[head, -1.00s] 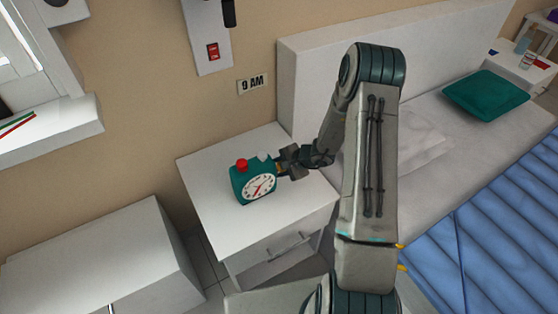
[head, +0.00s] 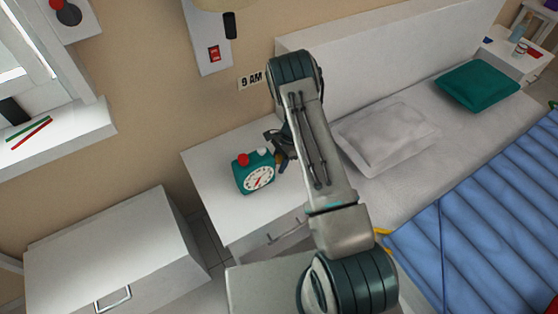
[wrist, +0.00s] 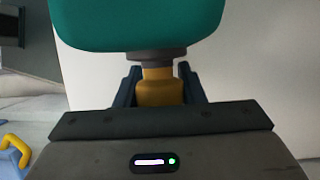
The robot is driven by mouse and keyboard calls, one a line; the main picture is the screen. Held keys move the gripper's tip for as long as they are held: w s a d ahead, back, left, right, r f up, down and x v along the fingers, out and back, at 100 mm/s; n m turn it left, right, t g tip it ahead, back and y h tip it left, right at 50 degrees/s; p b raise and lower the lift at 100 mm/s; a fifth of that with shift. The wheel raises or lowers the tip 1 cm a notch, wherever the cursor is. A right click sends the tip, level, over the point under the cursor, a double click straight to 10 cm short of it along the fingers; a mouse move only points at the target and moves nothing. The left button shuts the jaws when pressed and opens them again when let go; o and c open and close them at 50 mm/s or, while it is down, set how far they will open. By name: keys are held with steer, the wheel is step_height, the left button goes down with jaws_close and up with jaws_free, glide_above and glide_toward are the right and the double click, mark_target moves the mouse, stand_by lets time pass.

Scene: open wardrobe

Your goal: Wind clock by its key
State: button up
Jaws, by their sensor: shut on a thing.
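The teal clock (head: 249,183) stands upright on the white bedside table, with a white dial and a red button on top. The yellow key (wrist: 158,92) sticks out of the clock on a grey shaft. My gripper (wrist: 160,88) is shut on the key, one dark finger on each side of it. In the head view my gripper (head: 279,151) is at the clock's right side, and my arm partly hides it.
The white bedside table (head: 225,215) has a drawer with a handle. A bed with a grey pillow (head: 385,138) and a blue quilt (head: 500,215) is on the right. A "9 AM" sign (head: 250,81) and a red switch (head: 214,54) are on the wall. A white cabinet (head: 110,250) stands at the left.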

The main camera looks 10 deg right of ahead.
steer(key=g+b, duration=0.1)
steer(key=b, duration=0.1)
steer(key=g+h+b, duration=0.1)
steer(key=g+b, duration=0.1)
steer(key=shift+s+f+m, duration=0.2)
steer(key=shift+f+m, duration=0.2)
steer(key=g+b, duration=0.1)
steer(key=b, duration=0.1)
steer(key=g+b, duration=0.1)
steer(key=b, duration=0.1)
steer(key=shift+s+d+r+m+g+h, duration=0.1)
steer(key=shift+s+m+g+h, duration=0.05)
steer(key=shift+m+g+h, duration=0.2)
steer(key=b, duration=0.1)
steer(key=g+b, duration=0.1)
steer(key=b, duration=0.1)
steer(key=g+b, duration=0.1)
steer(key=shift+s+r+m+g+h, duration=0.2)
steer(key=shift+r+m+g+h, duration=0.05)
steer(key=shift+r+g+b, duration=0.3)
steer(key=shift+g+b, duration=0.3)
steer(key=shift+b, duration=0.3)
steer(key=shift+s+r, duration=0.1)
steer(key=o, duration=1)
